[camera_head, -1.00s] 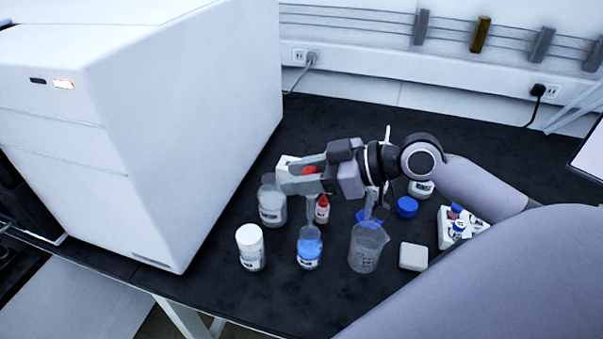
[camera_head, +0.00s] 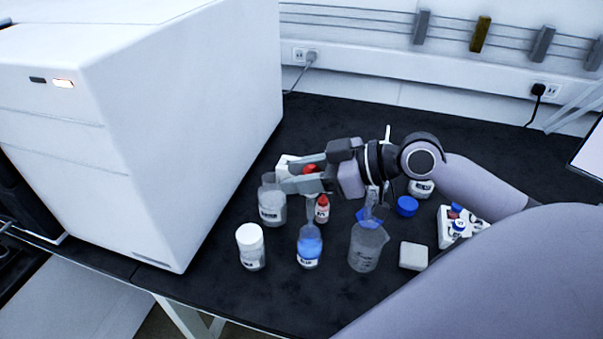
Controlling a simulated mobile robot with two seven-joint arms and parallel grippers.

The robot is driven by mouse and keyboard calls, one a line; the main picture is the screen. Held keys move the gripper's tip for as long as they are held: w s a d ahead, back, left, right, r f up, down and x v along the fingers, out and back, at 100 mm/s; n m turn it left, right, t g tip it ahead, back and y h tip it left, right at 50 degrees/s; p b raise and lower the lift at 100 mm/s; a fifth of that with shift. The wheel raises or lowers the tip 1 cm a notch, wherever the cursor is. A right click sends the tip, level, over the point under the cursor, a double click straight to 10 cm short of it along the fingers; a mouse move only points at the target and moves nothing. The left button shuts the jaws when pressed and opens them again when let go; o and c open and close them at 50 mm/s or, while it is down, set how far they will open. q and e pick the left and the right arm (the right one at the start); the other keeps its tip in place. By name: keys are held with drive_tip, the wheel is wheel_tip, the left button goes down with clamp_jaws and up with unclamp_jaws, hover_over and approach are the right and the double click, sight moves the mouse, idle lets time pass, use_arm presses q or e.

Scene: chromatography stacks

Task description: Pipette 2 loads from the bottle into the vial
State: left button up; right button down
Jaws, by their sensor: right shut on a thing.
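My right gripper (camera_head: 302,174) is shut on a red-bulbed pipette (camera_head: 309,169); part of the bulb shows between the fingers. The gripper is above the open bottle (camera_head: 309,247) of blue liquid at front centre. A faint clear stem hangs below the fingers toward the bottle's neck; where its tip ends cannot be made out. A white rack (camera_head: 447,238) at the right holds small vials (camera_head: 459,226) with blue and red caps, partly hidden by my right arm. Which vial is meant cannot be told. My left gripper is not in view.
A blue cap (camera_head: 407,206) and a white block (camera_head: 413,256) lie to the right. A large white machine (camera_head: 190,130) fills the left.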

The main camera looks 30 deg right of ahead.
drive_tip(key=shift+f, duration=0.1)
idle(0.3)
drive_tip(key=shift+f+b, duration=3.2)
drive_tip(key=shift+f, duration=0.8)
drive_tip(key=shift+f+b, duration=0.4)
drive_tip(key=shift+f, duration=0.1)
drive_tip(key=shift+f+b, duration=0.45)
drive_tip(key=shift+f, duration=0.15)
drive_tip(key=c, duration=1.3)
unclamp_jaws()
drive_tip(key=shift+f, duration=0.1)
drive_tip(key=shift+o, duration=0.3)
drive_tip(key=shift+s, duration=0.1)
drive_tip(key=shift+f, duration=0.15)
